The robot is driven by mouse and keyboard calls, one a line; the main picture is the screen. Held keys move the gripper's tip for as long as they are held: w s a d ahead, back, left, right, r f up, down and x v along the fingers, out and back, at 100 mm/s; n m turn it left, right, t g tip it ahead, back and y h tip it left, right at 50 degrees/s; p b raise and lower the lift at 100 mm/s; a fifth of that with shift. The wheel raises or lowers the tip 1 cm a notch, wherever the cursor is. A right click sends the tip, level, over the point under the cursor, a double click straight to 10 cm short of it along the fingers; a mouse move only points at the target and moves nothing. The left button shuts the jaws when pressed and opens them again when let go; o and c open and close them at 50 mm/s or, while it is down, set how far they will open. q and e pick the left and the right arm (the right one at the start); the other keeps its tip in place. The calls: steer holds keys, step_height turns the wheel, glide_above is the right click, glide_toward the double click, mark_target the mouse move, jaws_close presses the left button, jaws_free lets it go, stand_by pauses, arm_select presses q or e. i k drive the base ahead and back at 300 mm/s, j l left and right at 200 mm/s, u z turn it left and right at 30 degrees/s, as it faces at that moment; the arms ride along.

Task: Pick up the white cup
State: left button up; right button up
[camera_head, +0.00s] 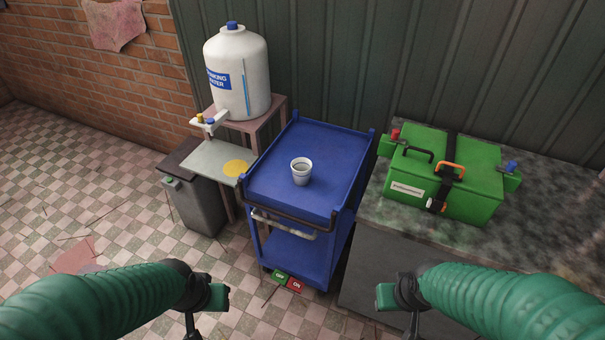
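A small white cup (301,173) stands upright on the top shelf of a blue cart (325,145), near the middle of the view. My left gripper (212,312) is at the lower left, in front of the cart and well short of the cup. My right gripper (396,310) is at the lower right, also apart from the cup and in front of the grey counter. Neither gripper touches the cup. Their finger openings are too small and dark to judge.
A water dispenser (238,85) with taps stands on a stand at the back left, above a grey bin (193,200). A green box (448,170) sits on the counter (540,240) at right. Green and red labelled pedals (288,281) lie below the cart. The cart top around the cup is clear.

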mark_target(301, 168)
steer(key=i+j+z, duration=0.25)
steer(key=i+j, duration=1.1)
steer(key=i+l, duration=0.05)
